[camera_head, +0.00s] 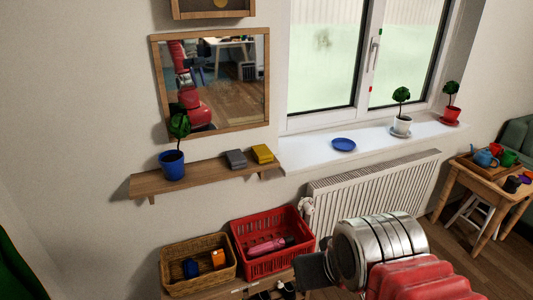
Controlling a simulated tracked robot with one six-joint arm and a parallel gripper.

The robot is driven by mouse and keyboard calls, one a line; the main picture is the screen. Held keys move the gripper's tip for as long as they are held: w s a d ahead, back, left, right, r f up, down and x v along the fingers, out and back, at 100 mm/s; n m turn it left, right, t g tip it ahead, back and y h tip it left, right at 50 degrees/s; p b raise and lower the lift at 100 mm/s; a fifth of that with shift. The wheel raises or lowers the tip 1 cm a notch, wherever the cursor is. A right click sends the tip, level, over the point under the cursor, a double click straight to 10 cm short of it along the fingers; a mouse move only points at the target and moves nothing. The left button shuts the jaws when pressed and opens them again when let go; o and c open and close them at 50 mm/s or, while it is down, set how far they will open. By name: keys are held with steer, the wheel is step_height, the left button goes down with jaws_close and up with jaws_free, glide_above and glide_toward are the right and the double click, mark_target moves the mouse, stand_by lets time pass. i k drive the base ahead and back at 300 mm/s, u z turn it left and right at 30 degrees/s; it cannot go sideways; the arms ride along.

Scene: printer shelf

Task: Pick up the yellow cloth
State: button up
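The yellow cloth (262,154) looks like a small folded block. It lies near the right end of the wooden wall shelf (210,176), just right of a grey folded cloth (236,159). My gripper (308,271) shows as a dark end piece at the lower middle, in front of the silver wrist and red arm. It is well below and to the right of the yellow cloth in the picture, apart from it. Its fingers cannot be made out clearly, and I see nothing held in it.
A blue pot with a plant (172,165) stands on the shelf's left. Below are a wicker basket (199,285) and a red crate (236,245) with small items. A mirror (212,37) hangs above. The windowsill (375,141) and radiator (370,190) are to the right.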

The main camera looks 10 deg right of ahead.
mark_target(262, 154)
steer(key=u, duration=0.05)
steer(key=i, duration=1)
steer(key=z, duration=0.05)
